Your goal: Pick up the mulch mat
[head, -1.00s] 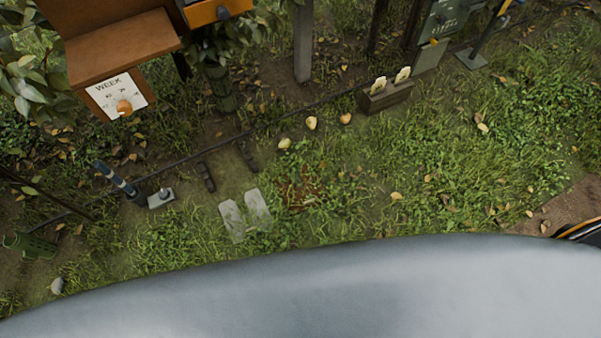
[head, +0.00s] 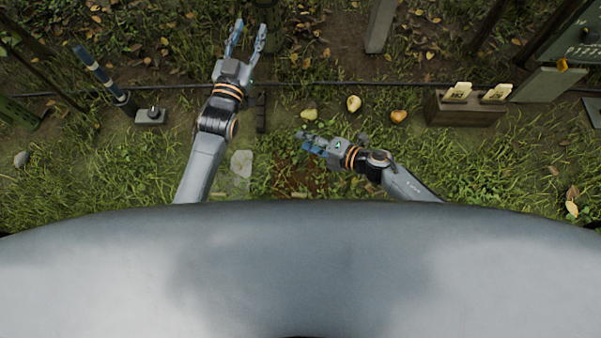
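I cannot clearly make out a mulch mat. A reddish-brown patch (head: 297,180) in the grass, low in the middle of the head view, may be it or bare soil; my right arm partly covers it. My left gripper (head: 248,36) reaches far forward over bare soil, its two fingers spread apart with nothing between them, beside a green-wrapped trunk base (head: 270,12). My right gripper (head: 308,143) points left, just above the brown patch in the picture. Its fingers overlap, so its opening is unclear.
Pale pears (head: 354,103) lie right of centre. A wooden box with two cards (head: 465,110) stands further right. A grey post (head: 381,25) is behind. A dark hose (head: 340,83) crosses the ground. Grey slabs (head: 241,163) lie by my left arm; a blue-banded post (head: 100,75) stands left.

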